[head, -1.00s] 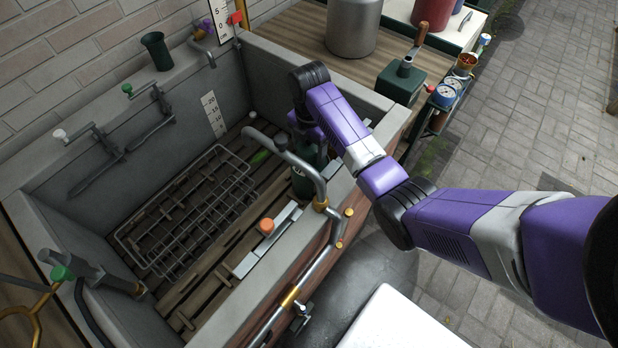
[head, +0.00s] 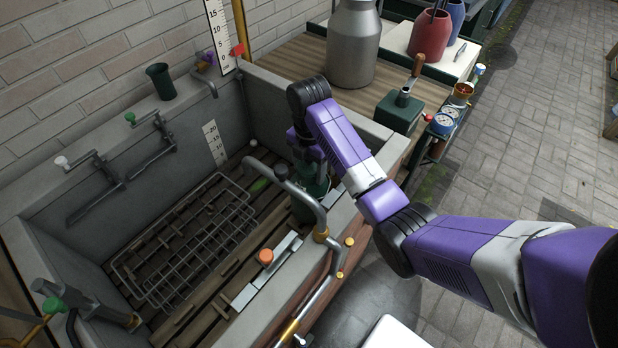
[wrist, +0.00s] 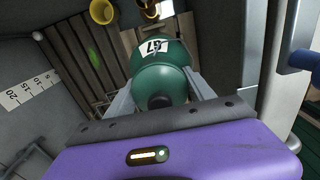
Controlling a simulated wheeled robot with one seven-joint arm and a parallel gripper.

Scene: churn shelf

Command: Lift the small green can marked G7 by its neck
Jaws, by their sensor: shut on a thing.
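The small green can marked G7 (wrist: 160,78) shows in the wrist view with its white label and dark neck toward me. In the head view the green can (head: 309,203) stands in the stone trough, partly hidden by a bent metal pipe and my arm. My gripper (wrist: 160,98) is shut on the can, with a grey finger on each side of its neck end. In the head view my gripper (head: 308,158) is above the can, its fingers mostly hidden. I cannot tell whether the can's base is clear of the slats.
The bent metal pipe (head: 322,215) rises close to the can at the trough's front wall. A wire rack (head: 185,240) lies on the slats to the left. An orange knob (head: 266,256) sits nearer. A large metal churn (head: 353,45) stands on the wooden bench behind.

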